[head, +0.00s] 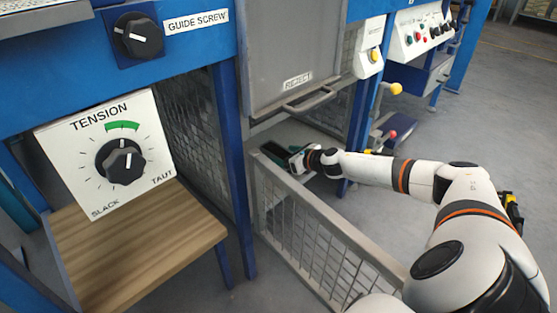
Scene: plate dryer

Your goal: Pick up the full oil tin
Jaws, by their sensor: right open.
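My right arm reaches in from the lower right, past a low mesh barrier. My right gripper (292,158) is small and far off, low under the grey reject chute. It is open, though its fingers are hard to make out. A dark green thing (274,150) lies right by its fingertips; I cannot tell whether it is the oil tin, or whether they touch. No other thing that could be the oil tin shows clearly. My left gripper is out of view.
The mesh barrier (315,237) stands below my right arm. A blue post (232,170) is left of the gripper. The reject chute (290,50) with its handle hangs above. A wooden shelf (150,250) and tension dial (108,150) are at left. Open floor lies right.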

